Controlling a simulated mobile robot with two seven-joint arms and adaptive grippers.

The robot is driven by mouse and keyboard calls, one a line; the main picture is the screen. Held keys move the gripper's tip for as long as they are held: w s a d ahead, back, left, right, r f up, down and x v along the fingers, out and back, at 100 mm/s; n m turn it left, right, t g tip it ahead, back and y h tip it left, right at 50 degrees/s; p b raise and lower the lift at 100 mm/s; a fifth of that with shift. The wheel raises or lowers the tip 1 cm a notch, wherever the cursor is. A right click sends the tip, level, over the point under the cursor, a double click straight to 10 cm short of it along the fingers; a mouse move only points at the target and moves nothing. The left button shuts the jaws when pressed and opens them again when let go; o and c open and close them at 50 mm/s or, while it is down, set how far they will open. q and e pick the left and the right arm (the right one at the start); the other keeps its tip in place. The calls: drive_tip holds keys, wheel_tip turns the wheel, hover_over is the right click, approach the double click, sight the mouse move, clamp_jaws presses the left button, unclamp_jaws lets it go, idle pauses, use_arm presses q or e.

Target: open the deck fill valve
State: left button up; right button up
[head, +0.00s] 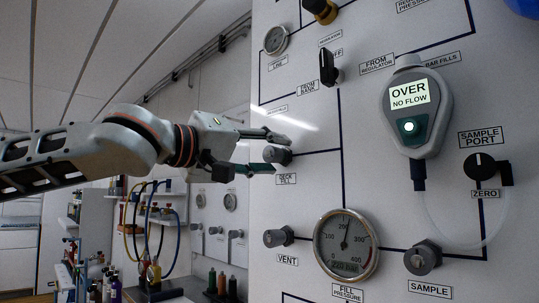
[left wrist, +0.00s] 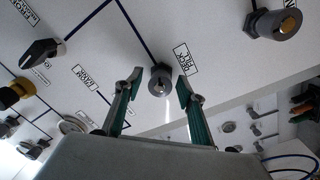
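The deck fill valve is a grey round knob (head: 278,155) above the "DECK FILL" label (head: 286,179) on the white panel. In the left wrist view the knob (left wrist: 159,82) lies between and just beyond my fingertips, with its label (left wrist: 183,60) to its right. My left gripper (head: 268,152) is open, one finger above the knob and one below it. In the left wrist view the two green-padded fingers (left wrist: 158,84) are spread on both sides of the knob, with a visible gap. I cannot tell if either finger touches it. My right gripper is not in view.
The vent knob (head: 277,237) and fill pressure gauge (head: 346,244) are below. A black selector knob (head: 330,68) is above. The analyser (head: 415,105) reading "OVER NO FLOW" hangs at right. Hoses (head: 150,220) and bottles stand behind at left.

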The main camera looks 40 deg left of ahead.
use_arm(q)
drive_tip(key=shift+s, duration=0.6)
drive_tip(key=s+a, duration=0.1)
drive_tip(key=s, duration=0.9)
drive_tip(key=shift+s+f, duration=0.3)
drive_tip(key=shift+s, duration=0.05)
drive_tip(key=shift+a, duration=0.1)
